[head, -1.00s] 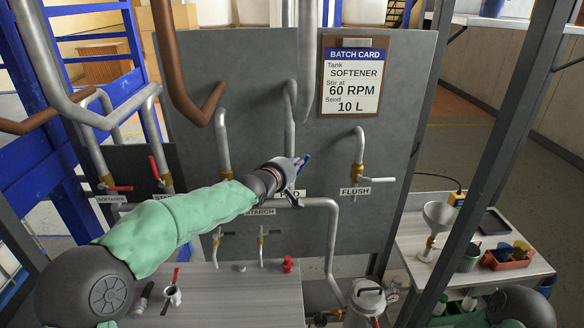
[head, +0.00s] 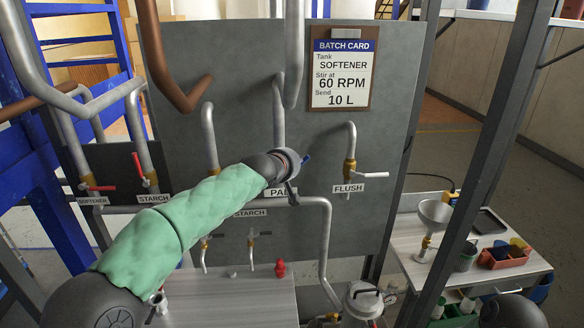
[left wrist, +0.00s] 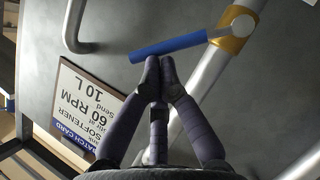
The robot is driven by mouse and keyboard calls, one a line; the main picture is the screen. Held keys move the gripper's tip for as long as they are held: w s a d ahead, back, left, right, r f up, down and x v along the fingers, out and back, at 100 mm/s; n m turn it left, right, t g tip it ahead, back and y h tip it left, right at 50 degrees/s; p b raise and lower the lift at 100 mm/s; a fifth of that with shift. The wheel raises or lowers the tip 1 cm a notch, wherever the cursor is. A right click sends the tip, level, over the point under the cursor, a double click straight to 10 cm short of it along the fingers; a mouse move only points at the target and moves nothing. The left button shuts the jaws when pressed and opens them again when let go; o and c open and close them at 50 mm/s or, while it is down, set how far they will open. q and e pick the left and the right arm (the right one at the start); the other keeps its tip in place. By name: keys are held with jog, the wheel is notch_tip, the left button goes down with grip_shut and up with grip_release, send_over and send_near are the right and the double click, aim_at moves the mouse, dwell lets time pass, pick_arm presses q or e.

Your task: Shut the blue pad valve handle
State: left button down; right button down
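The blue pad valve handle (left wrist: 168,47) shows in the left wrist view as a flat blue lever, running from a brass-coloured valve body (left wrist: 238,30) on a grey pipe. In the head view only its tip (head: 307,158) shows, pointing up and right; the gripper covers the rest. My left gripper (head: 288,168) is at the pad valve, above the PAD label (head: 279,193). In the left wrist view its fingertips (left wrist: 160,64) are together beside the handle's free-end half, with nothing seen between them. Whether they touch it is unclear. My right gripper is out of view.
A flush valve (head: 350,168) stands to the right on the grey panel (head: 385,130). Red-handled softener (head: 98,187) and starch (head: 139,168) valves are at left. The batch card (head: 342,75) hangs above. Bent pipes surround the pad valve.

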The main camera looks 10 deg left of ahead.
pick_arm(q)
jog(key=shift+w+d+f+m+g+y+b, duration=0.3)
jog(key=shift+d+f+m+g+y+b, duration=0.25)
jog(key=shift+d+f+m+y+b, duration=0.45)
jog(key=shift+w+d+f+m+g+y+b, duration=0.25)
jog(key=shift+d+f+m+g+y+b, duration=0.3)
jog(key=shift+d+f+m+y+b, duration=0.4)
jog(key=shift+a, duration=0.15)
